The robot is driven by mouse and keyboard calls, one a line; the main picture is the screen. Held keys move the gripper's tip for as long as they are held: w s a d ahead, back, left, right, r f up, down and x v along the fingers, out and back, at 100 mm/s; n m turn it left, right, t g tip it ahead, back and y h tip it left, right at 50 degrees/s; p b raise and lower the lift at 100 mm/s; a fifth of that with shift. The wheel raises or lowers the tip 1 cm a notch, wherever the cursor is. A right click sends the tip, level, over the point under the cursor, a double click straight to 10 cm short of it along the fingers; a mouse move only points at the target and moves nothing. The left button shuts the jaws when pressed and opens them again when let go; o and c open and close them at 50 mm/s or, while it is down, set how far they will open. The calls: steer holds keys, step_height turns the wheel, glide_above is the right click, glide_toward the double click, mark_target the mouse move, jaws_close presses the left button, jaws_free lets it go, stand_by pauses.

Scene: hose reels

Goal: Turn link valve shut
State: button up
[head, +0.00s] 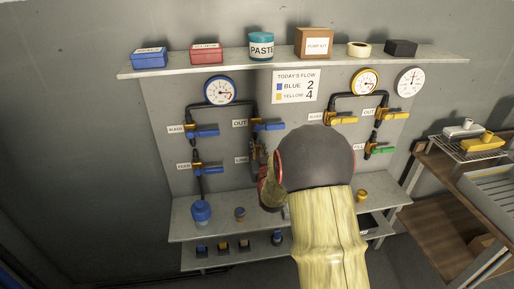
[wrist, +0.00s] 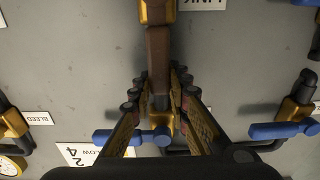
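The link valve shows in the wrist view, where the panel hangs upside down. Its brass body (wrist: 156,12) is at the top edge beside the LINK label (wrist: 203,4). Its brown lever (wrist: 158,55) runs straight down from the body towards a blue-handled valve (wrist: 130,137). My gripper (wrist: 160,76) has one finger on each side of the lever, with narrow gaps, so it looks open around it. In the head view my dark, rounded arm and gripper (head: 265,178) cover most of the link valve; the LINK label (head: 241,160) shows beside it.
Blue-handled valves (head: 204,131) stand to the left, yellow (head: 343,119) and green (head: 382,149) ones to the right. Another blue handle (wrist: 283,130) lies right in the wrist view. A shelf (head: 180,66) with boxes is above, a ledge (head: 180,227) below.

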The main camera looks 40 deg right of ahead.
jaws_close()
steer(key=shift+s+d, duration=0.1)
stand_by(0.4)
